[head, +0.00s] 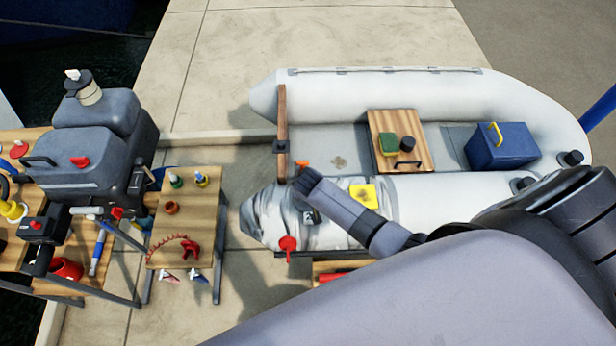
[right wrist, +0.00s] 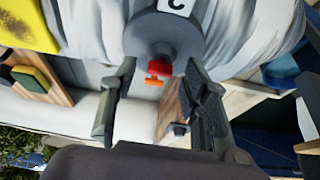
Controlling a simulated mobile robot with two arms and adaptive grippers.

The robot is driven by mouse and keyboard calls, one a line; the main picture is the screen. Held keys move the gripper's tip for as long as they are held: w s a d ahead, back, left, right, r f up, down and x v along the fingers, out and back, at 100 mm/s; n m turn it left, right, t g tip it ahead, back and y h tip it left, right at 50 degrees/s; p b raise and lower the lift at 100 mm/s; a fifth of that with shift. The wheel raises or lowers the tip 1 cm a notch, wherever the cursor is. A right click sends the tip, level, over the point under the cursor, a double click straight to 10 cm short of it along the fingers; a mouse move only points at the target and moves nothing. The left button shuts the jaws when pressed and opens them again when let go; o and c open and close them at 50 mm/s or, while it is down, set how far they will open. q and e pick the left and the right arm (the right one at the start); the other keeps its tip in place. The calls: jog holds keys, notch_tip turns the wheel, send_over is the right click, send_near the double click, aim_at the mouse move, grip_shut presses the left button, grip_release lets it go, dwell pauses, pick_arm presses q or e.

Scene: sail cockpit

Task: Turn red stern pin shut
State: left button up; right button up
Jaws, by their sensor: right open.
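In the right wrist view a small red pin (right wrist: 160,68) sticks out from the edge of a grey round valve (right wrist: 165,35) marked C. A small orange part (right wrist: 153,82) shows just below the pin; I cannot tell if it belongs to it. My right gripper (right wrist: 161,72) is open, one finger on each side of the pin, with no visible contact. In the head view the right gripper (head: 303,182) hovers over the stern of the boat's near tube. The labelled valve (head: 311,216) is partly hidden by it. An orange-red part (head: 302,163) shows just beyond. My left gripper is not in view.
The wooden transom (head: 281,130) stands close to the gripper. A yellow patch (head: 364,195) and a red round fitting (head: 288,243) are on the near tube. A wooden seat (head: 415,130) and blue box (head: 500,146) are in the boat. A small table (head: 185,235) and outboard motor (head: 85,150) stand left.

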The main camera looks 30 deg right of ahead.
jog(key=v, duration=1.2)
jog(key=shift+f, duration=0.1)
